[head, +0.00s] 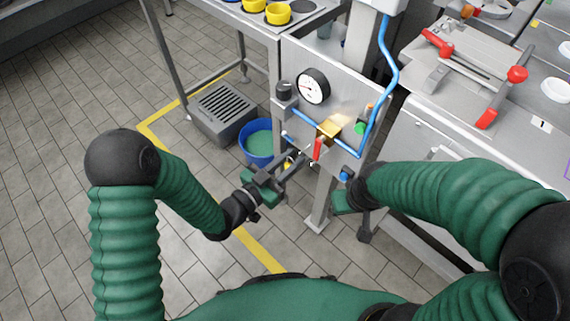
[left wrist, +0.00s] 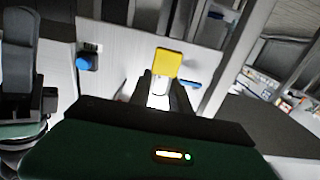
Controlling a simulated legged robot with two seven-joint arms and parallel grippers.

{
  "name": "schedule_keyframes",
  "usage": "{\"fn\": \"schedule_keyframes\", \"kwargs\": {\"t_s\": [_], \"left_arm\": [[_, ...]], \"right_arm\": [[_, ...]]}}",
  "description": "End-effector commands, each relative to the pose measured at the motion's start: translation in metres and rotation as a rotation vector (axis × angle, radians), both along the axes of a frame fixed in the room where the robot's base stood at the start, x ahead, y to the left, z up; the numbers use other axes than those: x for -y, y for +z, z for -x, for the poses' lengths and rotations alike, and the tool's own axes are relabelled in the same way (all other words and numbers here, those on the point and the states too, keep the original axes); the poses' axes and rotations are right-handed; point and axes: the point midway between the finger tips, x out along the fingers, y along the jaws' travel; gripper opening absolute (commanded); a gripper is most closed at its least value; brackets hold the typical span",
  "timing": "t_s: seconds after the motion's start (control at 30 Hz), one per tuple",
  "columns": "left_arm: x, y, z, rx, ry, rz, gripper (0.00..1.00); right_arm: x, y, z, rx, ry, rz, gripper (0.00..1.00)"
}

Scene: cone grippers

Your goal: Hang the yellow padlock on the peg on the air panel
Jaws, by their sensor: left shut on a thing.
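The yellow padlock (left wrist: 167,63) shows in the left wrist view between the tips of my left gripper (left wrist: 160,88), which is shut on its pale shackle. In the head view my left gripper (head: 291,165) is in front of the lower left part of the grey air panel (head: 345,72), and only a small bit of the padlock (head: 288,162) shows there. I cannot clearly make out the peg, nor whether the padlock touches the panel. My right gripper (head: 358,215) hangs low to the right of the panel's post; its jaw opening is unclear.
The panel carries a gauge (head: 312,86), a brass block (head: 329,129), a red handle (head: 317,149), a blue hose (head: 390,90) and a blue knob (head: 345,175). A bench with red-handled tools is right.

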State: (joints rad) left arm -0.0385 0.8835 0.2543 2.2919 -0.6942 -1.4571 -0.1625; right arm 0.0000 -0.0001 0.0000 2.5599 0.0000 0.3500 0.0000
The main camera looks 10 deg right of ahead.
Motion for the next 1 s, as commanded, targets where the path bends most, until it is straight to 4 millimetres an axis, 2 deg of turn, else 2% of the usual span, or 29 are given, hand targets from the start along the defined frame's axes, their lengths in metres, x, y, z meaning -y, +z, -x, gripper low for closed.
{"fn": "schedule_keyframes", "kwargs": {"t_s": [0.53, 1.0], "left_arm": [[0.030, -0.008, -0.023, 0.001, 0.000, 0.002, 0.00], [0.035, -0.011, -0.027, -0.001, 0.000, 0.001, 0.00]], "right_arm": [[0.000, -0.011, 0.000, 0.000, 0.000, 0.000, 0.36], [0.000, -0.013, 0.000, 0.000, 0.000, 0.000, 0.36]]}}
